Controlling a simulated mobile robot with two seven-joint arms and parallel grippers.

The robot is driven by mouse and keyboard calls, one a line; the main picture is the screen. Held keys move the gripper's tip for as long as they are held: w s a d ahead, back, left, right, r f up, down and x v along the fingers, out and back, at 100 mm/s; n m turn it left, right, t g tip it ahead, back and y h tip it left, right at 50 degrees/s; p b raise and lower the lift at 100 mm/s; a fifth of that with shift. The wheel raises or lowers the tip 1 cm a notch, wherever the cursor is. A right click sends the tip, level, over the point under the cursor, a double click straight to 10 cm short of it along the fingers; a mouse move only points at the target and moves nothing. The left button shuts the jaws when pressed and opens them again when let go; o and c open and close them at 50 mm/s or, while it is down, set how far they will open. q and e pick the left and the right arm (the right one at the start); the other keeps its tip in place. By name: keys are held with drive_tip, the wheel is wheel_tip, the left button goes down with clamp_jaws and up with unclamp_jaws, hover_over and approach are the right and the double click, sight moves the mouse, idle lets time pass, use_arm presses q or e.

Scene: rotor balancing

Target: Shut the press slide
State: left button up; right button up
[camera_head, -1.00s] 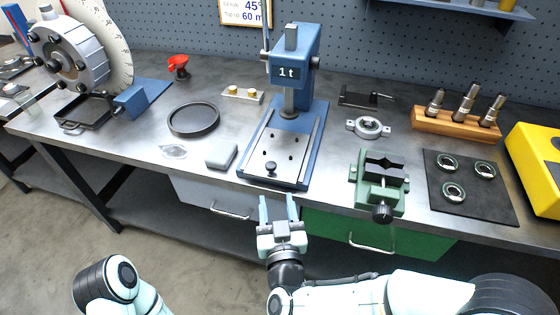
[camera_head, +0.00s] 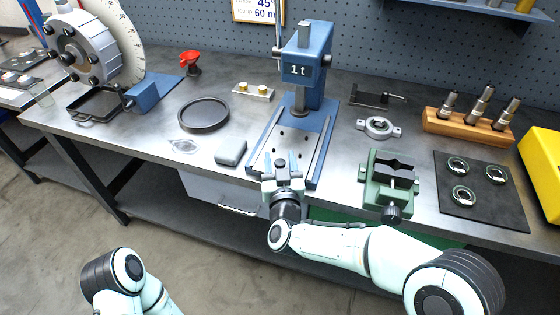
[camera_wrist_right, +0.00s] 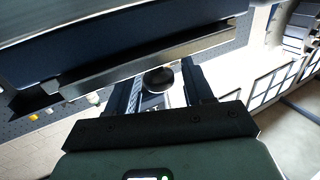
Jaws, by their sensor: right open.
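The blue press (camera_head: 309,68), marked 1 t, stands at the back of the bench. Its slide plate (camera_head: 284,140) lies between two rails on the press base and reaches toward the front edge. My right gripper (camera_head: 281,162) is open over the front end of the slide. In the wrist view the dark round slide knob (camera_wrist_right: 158,78) shows between the spread fingers (camera_wrist_right: 168,90). I cannot tell whether the fingers touch it. In the head view the gripper partly hides the knob and front edge. Only part of my left arm shows; its gripper is out of view.
A grey block (camera_head: 230,152) sits left of the press base. A green vise (camera_head: 389,181) stands to the right, with a bearing unit (camera_head: 379,127) behind it. A round dark tray (camera_head: 203,114) lies further left.

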sight(285, 158)
drive_tip(key=shift+c, duration=0.3)
clamp_jaws()
drive_tip(key=shift+w+d+r, duration=0.1)
drive_tip(key=shift+w+d, duration=0.15)
drive_tip(key=shift+w, duration=0.5)
drive_tip(key=shift+w+d+f, duration=0.1)
drive_tip(key=shift+w+d, duration=0.1)
drive_tip(key=shift+w, duration=0.55)
drive_tip(key=shift+w+d+r, duration=0.1)
drive_tip(key=shift+w+d, duration=0.15)
drive_tip(key=shift+w, duration=0.5)
drive_tip(key=shift+o, duration=0.3)
unclamp_jaws()
drive_tip(key=shift+s, duration=0.1)
